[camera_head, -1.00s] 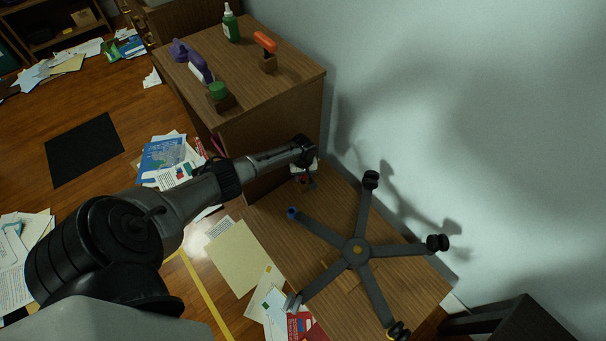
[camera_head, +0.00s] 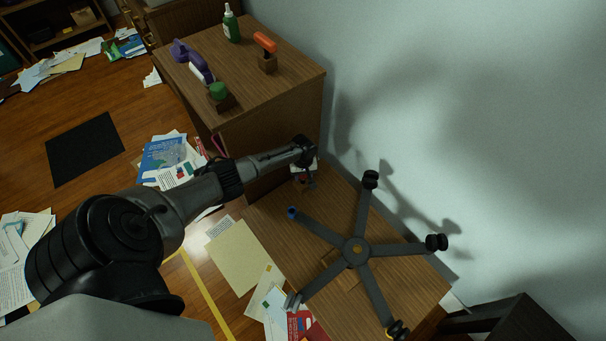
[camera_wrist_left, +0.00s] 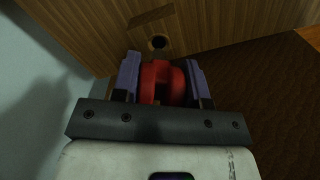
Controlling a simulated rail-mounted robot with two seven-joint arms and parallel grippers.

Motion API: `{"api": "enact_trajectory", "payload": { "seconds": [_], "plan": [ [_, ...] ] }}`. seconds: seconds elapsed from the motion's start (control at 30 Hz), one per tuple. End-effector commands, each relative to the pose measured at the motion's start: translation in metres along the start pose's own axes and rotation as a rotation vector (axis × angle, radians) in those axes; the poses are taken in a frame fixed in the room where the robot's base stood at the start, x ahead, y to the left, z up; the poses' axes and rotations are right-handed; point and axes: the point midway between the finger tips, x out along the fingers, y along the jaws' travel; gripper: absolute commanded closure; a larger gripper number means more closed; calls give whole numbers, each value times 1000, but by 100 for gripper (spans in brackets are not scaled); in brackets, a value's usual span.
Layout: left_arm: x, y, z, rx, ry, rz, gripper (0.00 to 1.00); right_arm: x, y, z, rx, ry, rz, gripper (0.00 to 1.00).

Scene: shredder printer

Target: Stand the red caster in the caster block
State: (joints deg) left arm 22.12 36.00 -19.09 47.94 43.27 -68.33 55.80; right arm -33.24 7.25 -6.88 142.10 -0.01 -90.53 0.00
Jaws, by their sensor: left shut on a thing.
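My left gripper (camera_wrist_left: 160,85) is shut on the red caster (camera_wrist_left: 160,80), whose red rounded wheel shows between the two fingers in the left wrist view. Just beyond the caster is a dark round hole in a wooden piece that looks like the caster block (camera_wrist_left: 158,27); its outline blends with the wood behind. The caster and the hole look apart in the picture, but the gap in depth is hard to judge. In the head view my left gripper (camera_head: 306,182) is low beside the cabinet's side, small and dark. My right gripper is not in view.
A five-armed chair base (camera_head: 356,250) with several black casters lies close by on the lower wooden surface (camera_head: 262,222). The wall (camera_head: 450,110) is close on the right.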

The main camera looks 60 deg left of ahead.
Motion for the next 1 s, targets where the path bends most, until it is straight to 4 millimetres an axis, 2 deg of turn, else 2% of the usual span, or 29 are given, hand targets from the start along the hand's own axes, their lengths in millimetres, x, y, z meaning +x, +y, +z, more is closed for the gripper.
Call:
{"api": "enact_trajectory", "payload": {
  "seconds": [0.27,1.0],
  "plan": [
    [2,0,0,0,0,1,85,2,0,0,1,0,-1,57],
    [23,0,0,-1,-1,1,85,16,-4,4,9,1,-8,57]
  ]
}}
